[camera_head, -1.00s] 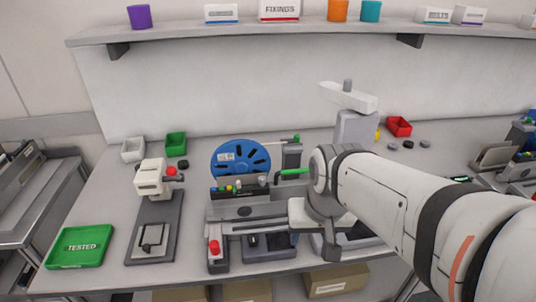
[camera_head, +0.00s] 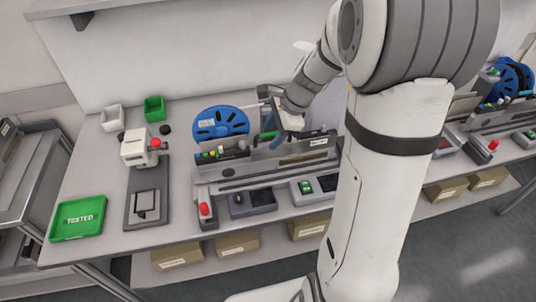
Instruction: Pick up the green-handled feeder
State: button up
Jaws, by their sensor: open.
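The feeder has a blue reel (camera_head: 220,122) at its back left and a dark body (camera_head: 222,154) with small coloured parts on it. It sits on a grey fixture on the bench. Its green handle (camera_head: 267,136) shows at the right end of the body, partly covered. My gripper (camera_head: 280,125) is at this right end, close to the green handle. It is open; my wrist hides part of the jaws. I cannot tell whether the handle is between the fingers or touching them.
A grey fixture rail (camera_head: 265,168) runs along the bench front, with a red knob (camera_head: 205,209) at its left. A white press (camera_head: 138,148) and a green TESTED tray (camera_head: 78,218) stand to the left. Another blue reel (camera_head: 511,80) is far right. My arm hides the bench's middle right.

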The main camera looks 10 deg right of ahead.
aim_at(265, 145)
jog(key=x, duration=0.4)
jog(key=shift+w+a+f, duration=0.15)
jog(key=shift+w+f, duration=0.05)
jog(key=c, duration=1.1)
grip_shut()
jog(key=shift+r, duration=0.15)
